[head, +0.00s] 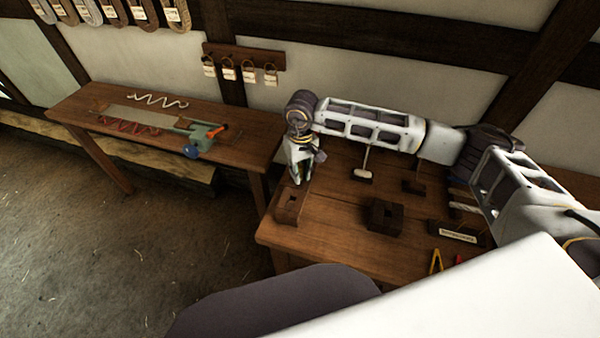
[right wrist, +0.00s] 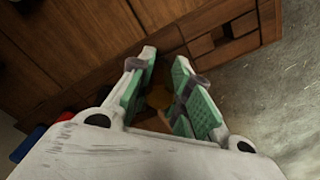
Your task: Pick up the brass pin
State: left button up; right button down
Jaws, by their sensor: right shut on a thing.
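My right gripper (head: 298,180) is above the near left corner of the right-hand table, close over a wooden block with a square hole (head: 288,208). In the right wrist view, its green-padded fingers (right wrist: 166,62) are shut on a small brass-coloured thing (right wrist: 160,97), which looks like the brass pin. Much of it is hidden between the pads, and I cannot make it out in the head view. The holed block (right wrist: 240,45) shows beyond the fingers in the right wrist view, apart from them. My left gripper is not in view.
On the right-hand table stand a dark holed block (head: 384,216), a pale T-shaped piece on a base (head: 363,175) and a white label (head: 458,235). A yellow-handled tool (head: 436,262) lies near its front. The left-hand table (head: 235,125) carries a green clamp-like tool (head: 200,134) and cords.

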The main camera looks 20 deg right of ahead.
jog(key=shift+r, duration=0.1)
jog(key=shift+r+b, duration=0.95)
jog(key=shift+r, duration=3.95)
jog(key=shift+b, duration=0.35)
